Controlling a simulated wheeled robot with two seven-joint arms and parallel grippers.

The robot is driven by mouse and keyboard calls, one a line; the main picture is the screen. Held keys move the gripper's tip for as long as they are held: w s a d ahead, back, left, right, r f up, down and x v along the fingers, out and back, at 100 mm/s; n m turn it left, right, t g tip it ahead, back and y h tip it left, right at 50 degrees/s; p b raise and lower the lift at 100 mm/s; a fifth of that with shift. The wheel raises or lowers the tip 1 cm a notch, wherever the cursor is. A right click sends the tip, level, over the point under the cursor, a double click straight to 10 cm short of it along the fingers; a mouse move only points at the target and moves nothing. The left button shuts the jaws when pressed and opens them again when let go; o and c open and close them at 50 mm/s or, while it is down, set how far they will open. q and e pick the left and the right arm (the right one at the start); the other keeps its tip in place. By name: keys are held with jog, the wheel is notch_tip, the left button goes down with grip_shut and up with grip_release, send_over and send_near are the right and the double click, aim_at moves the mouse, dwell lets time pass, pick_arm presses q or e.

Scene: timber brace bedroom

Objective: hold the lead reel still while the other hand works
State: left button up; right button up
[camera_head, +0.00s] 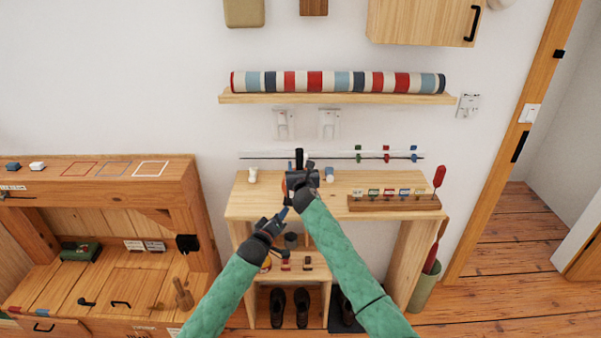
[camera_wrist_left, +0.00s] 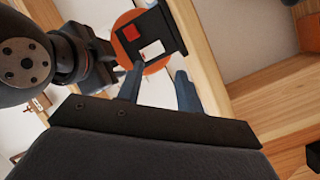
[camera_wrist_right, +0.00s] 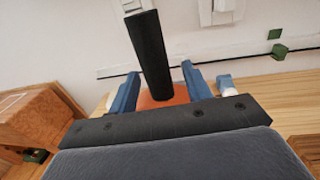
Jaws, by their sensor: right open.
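The lead reel, an orange disc with a black frame and upright black handle (camera_head: 299,157), stands on the wooden bench, mostly hidden by my right gripper (camera_head: 309,167). In the left wrist view its orange disc (camera_wrist_left: 157,66) and black frame with a red and a white patch show beyond my left gripper (camera_wrist_left: 159,71). The left fingers are apart with nothing visible between them; this gripper is below the reel in the head view. In the right wrist view the handle (camera_wrist_right: 150,55) rises beyond my open right gripper (camera_wrist_right: 160,69), with orange (camera_wrist_right: 165,98) between the fingers. Contact cannot be told.
The bench top (camera_head: 345,182) carries a peg block with coloured tags (camera_head: 395,203) at right. A shelf with a striped roll (camera_head: 335,82) is above. A lower shelf with small items and shoes (camera_head: 301,308) is below. A wooden cabinet (camera_head: 100,170) stands left.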

jog(key=shift+w, duration=0.25)
